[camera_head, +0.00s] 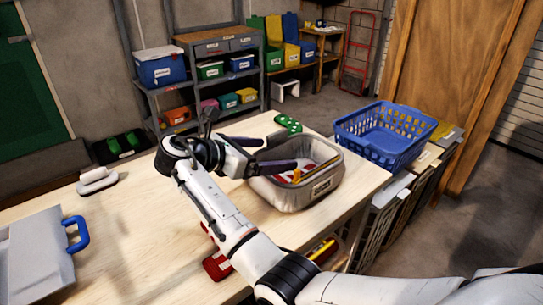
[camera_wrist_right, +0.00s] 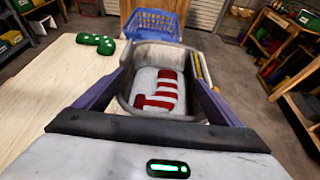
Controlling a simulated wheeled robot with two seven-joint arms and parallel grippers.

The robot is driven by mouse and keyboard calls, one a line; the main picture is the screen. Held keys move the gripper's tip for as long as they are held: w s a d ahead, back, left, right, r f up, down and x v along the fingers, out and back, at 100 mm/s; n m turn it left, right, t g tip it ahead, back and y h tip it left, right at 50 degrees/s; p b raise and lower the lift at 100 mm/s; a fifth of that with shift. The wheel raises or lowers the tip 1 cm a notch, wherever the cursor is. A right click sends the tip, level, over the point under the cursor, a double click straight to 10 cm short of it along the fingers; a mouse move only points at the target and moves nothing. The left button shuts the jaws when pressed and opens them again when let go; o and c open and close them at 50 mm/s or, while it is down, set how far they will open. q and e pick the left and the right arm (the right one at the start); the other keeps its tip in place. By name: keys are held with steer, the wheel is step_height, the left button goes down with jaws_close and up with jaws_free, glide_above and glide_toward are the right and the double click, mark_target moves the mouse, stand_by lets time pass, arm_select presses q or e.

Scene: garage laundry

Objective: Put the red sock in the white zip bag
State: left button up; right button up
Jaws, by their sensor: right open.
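In the right wrist view, a red-and-white striped piece (camera_wrist_right: 166,91), seemingly the red sock, lies on a white piece (camera_wrist_right: 143,83) inside the bin (camera_wrist_right: 202,93). The white piece may be the zip bag; I cannot tell whether the sock is in it or on top. Another red thing (camera_head: 216,265) lies on the table, partly hidden by my right arm. My right gripper (camera_head: 294,152) is open and empty, its fingers over the bin's near side. My left gripper is out of view.
A green dotted sock (camera_head: 288,122) lies behind the bin. A blue basket (camera_head: 377,142) stands to its right. A grey case with a blue handle (camera_head: 77,233) and a white iron-like thing (camera_head: 97,181) are at left. The table's (camera_head: 135,245) middle left is clear.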

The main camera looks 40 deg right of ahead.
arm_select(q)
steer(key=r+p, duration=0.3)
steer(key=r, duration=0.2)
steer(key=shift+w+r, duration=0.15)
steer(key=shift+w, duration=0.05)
arm_select(e)
steer(key=v, duration=0.6)
steer(key=shift+a+r, duration=0.25)
steer(key=shift+s+d, duration=0.1)
